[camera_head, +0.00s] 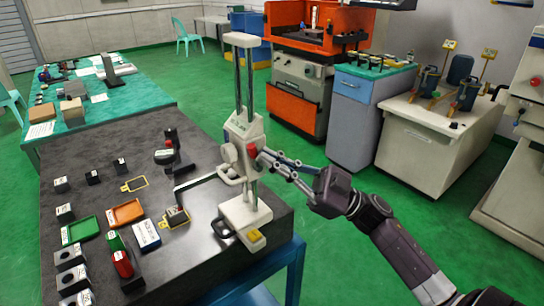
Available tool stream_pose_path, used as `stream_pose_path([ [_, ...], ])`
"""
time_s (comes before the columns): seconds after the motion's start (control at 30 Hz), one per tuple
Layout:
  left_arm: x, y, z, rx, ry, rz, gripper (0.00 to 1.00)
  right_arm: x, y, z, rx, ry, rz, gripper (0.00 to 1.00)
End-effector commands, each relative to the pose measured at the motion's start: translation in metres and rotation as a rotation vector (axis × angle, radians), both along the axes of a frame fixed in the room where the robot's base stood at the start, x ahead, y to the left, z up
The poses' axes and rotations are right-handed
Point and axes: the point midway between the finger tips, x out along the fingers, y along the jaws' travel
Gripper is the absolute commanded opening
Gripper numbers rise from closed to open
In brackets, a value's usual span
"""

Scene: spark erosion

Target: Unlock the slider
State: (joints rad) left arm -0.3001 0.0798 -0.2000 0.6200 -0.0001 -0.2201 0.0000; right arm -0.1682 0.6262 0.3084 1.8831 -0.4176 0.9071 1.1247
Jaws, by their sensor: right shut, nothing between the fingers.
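A height gauge stands upright at the right end of the dark table. It has a cream base (246,214) and two upright columns (244,85). Its cream slider (241,131) sits partway up the columns and carries a red knob (252,151) on the side facing my arm. A thin measuring arm (195,183) reaches out left from the slider. My right gripper (264,161) comes from the right, with its fingers shut and empty, and its tips are right beside the red knob. I cannot tell whether they touch it. My left gripper is not in view.
The dark table (190,245) holds an orange tray (126,213), a green tray (80,230), a red cylinder (122,264) and several small blocks. An orange machine (300,80) and blue cabinet (350,110) stand behind. Green floor right of the table is open.

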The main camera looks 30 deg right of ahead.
Motion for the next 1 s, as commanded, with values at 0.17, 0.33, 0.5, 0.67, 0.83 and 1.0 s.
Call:
stream_pose_path([
  [0.17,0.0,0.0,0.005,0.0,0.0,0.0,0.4,0.0,0.002,0.001,-0.043,-0.002,0.003,0.0],
  [0.33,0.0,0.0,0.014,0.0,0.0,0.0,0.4,-0.001,0.005,0.004,-0.115,-0.007,0.003,0.0],
  [0.5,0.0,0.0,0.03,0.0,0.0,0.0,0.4,-0.001,0.009,0.006,-0.235,-0.016,0.004,0.0],
  [0.67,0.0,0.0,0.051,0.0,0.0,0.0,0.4,-0.002,0.014,0.007,-0.381,-0.026,0.005,0.0],
  [0.83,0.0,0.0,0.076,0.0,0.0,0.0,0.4,-0.002,0.02,0.007,-0.537,-0.038,0.005,0.0],
  [1.0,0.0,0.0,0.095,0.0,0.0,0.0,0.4,-0.003,0.025,0.003,-0.67,-0.05,0.006,0.0],
])
